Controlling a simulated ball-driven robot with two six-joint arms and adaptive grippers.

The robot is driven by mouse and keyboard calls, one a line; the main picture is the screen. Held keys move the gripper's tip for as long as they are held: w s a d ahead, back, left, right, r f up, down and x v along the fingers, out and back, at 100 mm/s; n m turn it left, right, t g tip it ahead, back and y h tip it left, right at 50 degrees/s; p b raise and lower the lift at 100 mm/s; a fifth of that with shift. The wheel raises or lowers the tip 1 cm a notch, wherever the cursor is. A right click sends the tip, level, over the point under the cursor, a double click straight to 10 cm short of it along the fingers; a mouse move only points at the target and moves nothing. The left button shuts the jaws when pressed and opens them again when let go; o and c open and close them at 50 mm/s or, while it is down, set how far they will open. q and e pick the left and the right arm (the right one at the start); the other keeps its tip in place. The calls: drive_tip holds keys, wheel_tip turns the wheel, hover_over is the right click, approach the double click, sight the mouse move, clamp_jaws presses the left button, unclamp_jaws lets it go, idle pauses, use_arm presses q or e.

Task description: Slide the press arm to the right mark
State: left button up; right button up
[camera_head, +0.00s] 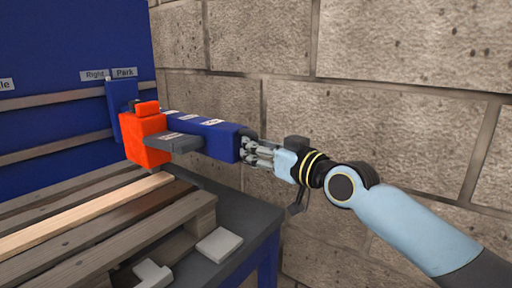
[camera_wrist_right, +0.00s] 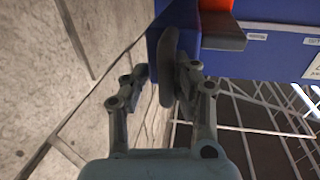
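The press arm (camera_head: 205,136) is a blue beam with an orange head (camera_head: 145,135) at its far end, over the pallet's right end. Its blue carriage (camera_head: 115,105) stands below the "Park" sign (camera_head: 124,72). The "Right" mark (camera_head: 95,75) is just left of that sign. My right gripper (camera_head: 257,151) is at the beam's near end. In the right wrist view its fingers (camera_wrist_right: 164,78) stand apart on either side of a dark grey upright grip (camera_wrist_right: 169,70). The right finger is close to the grip; contact is unclear. My left gripper is out of view.
A slatted wooden pallet (camera_head: 85,215) lies below the press arm on a dark table (camera_head: 245,218). Light grey blocks (camera_head: 218,244) lie at its near right. A stone wall (camera_head: 410,90) stands close behind my right arm. Another sign (camera_head: 7,84) is cut off at left.

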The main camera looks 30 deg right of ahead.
drive_tip(key=shift+o, duration=0.4)
drive_tip(key=shift+a+r, duration=0.1)
drive_tip(key=shift+r, duration=0.25)
drive_tip(key=s+d, duration=0.1)
drive_tip(key=s, duration=0.6)
drive_tip(key=shift+s+d+f, duration=0.2)
drive_tip(key=shift+d+f, duration=0.05)
drive_tip(key=shift+f, duration=0.05)
drive_tip(key=shift+f, duration=0.1)
